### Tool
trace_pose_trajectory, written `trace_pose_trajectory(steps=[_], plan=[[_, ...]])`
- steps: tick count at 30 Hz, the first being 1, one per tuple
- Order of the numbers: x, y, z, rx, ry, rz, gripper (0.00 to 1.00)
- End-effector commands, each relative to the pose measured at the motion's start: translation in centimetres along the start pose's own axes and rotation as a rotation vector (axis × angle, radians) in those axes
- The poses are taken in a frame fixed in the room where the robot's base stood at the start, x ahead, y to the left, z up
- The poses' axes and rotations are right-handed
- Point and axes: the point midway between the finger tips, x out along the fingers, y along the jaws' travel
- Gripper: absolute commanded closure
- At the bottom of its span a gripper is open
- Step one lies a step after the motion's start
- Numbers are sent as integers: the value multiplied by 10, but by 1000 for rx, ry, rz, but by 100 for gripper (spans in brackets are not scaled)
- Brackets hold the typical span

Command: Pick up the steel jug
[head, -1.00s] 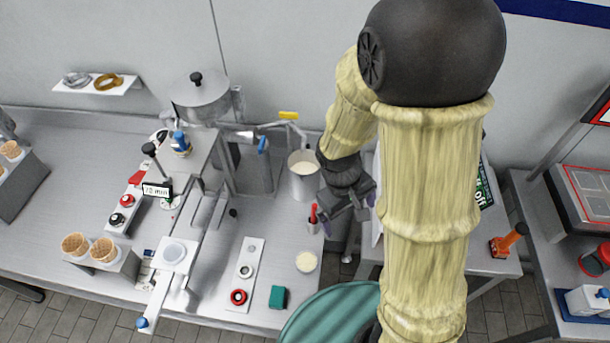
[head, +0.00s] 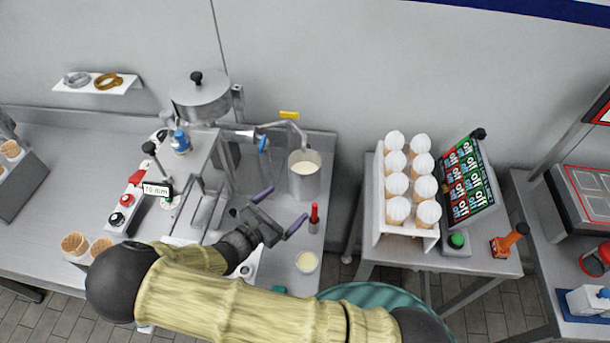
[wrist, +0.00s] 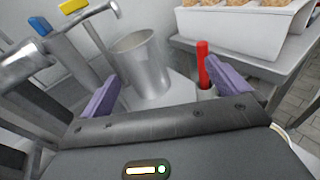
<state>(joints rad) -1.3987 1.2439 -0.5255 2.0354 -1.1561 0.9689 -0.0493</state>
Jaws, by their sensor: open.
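The steel jug (head: 303,178) stands upright on the steel counter below the machine's spout, with pale liquid inside. My gripper (head: 283,207) is open and empty, in front of the jug and a little to its left, its purple fingers pointing toward it. In the wrist view the jug (wrist: 142,62) shows ahead, between the fingertips of my gripper (wrist: 165,92) and apart from them.
A red-handled tool in a small holder (head: 314,220) stands close to the right finger. The spout pipe (head: 290,125) hangs above the jug. A machine (head: 200,130) stands left. A white rack of cones (head: 408,238) is on the right table. A cream-filled cup (head: 307,262) sits near the counter's front.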

Motion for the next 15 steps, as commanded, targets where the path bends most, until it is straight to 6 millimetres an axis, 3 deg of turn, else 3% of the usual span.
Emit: trace_pose_trajectory(steps=[5, 15], plan=[[-24, 27, -6, -77, -103, 164, 0], [-24, 29, -6, -80, -107, 171, 0]])
